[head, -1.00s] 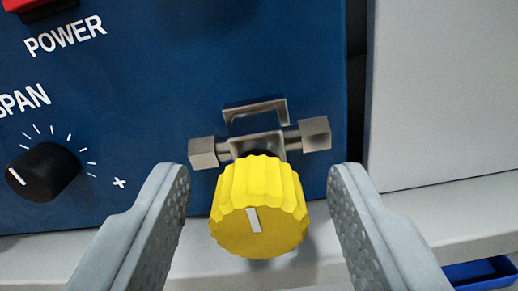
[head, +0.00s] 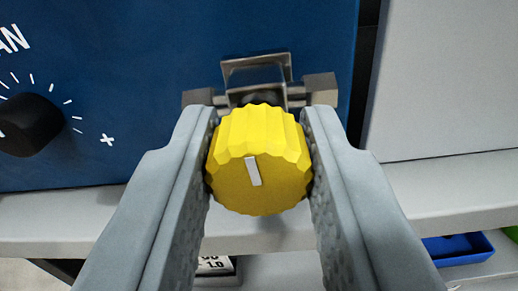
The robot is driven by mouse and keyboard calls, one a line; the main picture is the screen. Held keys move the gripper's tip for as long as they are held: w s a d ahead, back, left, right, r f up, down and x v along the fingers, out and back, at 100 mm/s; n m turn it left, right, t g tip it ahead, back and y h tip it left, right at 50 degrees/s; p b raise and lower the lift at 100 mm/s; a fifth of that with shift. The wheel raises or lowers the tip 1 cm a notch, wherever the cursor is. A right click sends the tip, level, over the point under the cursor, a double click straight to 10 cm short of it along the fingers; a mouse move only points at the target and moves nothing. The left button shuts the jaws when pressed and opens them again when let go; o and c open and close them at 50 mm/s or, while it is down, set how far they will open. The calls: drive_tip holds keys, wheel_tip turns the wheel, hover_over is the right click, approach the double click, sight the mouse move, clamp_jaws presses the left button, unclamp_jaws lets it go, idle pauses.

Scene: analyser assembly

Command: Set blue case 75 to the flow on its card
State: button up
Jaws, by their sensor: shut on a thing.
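The blue case (head: 215,40) fills the upper left of the view; its number is not in view. A yellow fluted knob (head: 258,165) sits in front of a metal valve fitting (head: 258,80) on the case's lower right. A white pointer mark on the knob's face runs almost straight up and down, its top leaning slightly left. My gripper (head: 259,160) is shut on the knob, one finger on each side. The flow card and any flow reading are not identifiable here.
A black SPAN dial (head: 28,124) is on the case at the left. A pale grey cabinet (head: 445,80) stands right of the case. Below are a pale shelf edge (head: 70,215), a partly hidden label reading 1.0 (head: 214,266) and a blue bin (head: 458,248).

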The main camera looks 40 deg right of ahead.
drive_tip(key=n, duration=0.4)
drive_tip(key=shift+n, duration=0.4)
drive_tip(key=n, duration=0.4)
drive_tip(key=shift+n, duration=0.3)
drive_tip(key=n, duration=0.4)
drive_tip(key=shift+n, duration=0.3)
drive_tip(key=n, duration=1)
drive_tip(key=shift+a+n, duration=0.1)
drive_tip(key=shift+n, duration=0.3)
drive_tip(key=n, duration=0.4)
drive_tip(key=shift+n, duration=0.3)
drive_tip(key=n, duration=0.4)
drive_tip(key=shift+f, duration=0.1)
drive_tip(key=shift+f+n, duration=0.1)
drive_tip(key=shift+n, duration=2.6)
